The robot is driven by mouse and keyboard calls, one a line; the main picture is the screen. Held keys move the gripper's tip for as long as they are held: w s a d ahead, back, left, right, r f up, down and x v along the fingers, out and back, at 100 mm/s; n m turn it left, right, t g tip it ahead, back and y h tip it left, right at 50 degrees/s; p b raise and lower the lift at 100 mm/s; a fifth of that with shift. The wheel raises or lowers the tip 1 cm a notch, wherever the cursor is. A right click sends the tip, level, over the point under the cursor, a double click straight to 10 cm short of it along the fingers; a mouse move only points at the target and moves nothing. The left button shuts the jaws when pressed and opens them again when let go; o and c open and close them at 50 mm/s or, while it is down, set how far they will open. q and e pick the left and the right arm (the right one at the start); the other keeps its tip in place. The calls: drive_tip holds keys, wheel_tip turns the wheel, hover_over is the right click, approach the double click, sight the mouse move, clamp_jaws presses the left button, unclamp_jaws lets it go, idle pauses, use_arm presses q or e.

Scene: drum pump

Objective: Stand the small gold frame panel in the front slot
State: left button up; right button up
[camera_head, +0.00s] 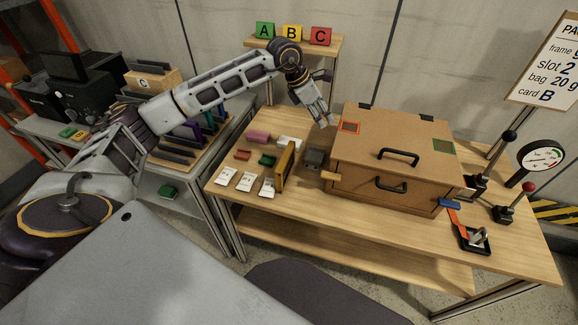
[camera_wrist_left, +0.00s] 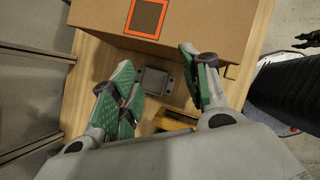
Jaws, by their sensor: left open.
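The small gold frame panel (camera_head: 285,167) stands upright on the wooden table, left of the cardboard box. Part of it shows as a yellow edge low in the left wrist view (camera_wrist_left: 176,120), partly hidden by my gripper. My left gripper (camera_head: 325,121) is open and empty above the table, near the box's back left corner and apart from the panel. Its green-padded fingers (camera_wrist_left: 158,82) are spread in the wrist view. A grey block (camera_head: 313,158) sits between panel and box. I cannot tell which place is the front slot. My right gripper is not in view.
The cardboard box (camera_head: 362,178) with black handles fills the middle of the table. White cards (camera_head: 247,181) and small coloured blocks (camera_head: 259,137) lie at the left. A rack with dark panels (camera_head: 178,152) stands on the left bench. Levers and a gauge (camera_head: 541,157) are at the right.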

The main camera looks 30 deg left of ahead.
use_arm(q)
drive_tip(key=s+a+f+n+g+y, duration=0.2)
drive_tip(key=s+a+n, duration=0.1)
drive_tip(key=a+n, duration=0.1)
drive_tip(key=n+g+y, duration=0.2)
drive_tip(key=n, duration=0.5)
hover_over(286, 156)
drive_tip(key=f, duration=0.1)
drive_tip(key=shift+w+f+n, duration=0.1)
drive_tip(key=shift+w+n, duration=0.15)
drive_tip(key=shift+n, duration=0.25)
drive_tip(key=shift+f, duration=0.1)
drive_tip(key=shift+f, duration=4.2)
drive_tip(key=shift+f, duration=0.1)
drive_tip(key=shift+s+a+f+p, duration=0.1)
drive_tip(key=shift+f+p, duration=0.1)
drive_tip(key=shift+f, duration=1.05)
drive_tip(key=shift+s+f+p, duration=0.1)
drive_tip(key=shift+f+p, duration=0.05)
drive_tip(key=shift+f, duration=1.1)
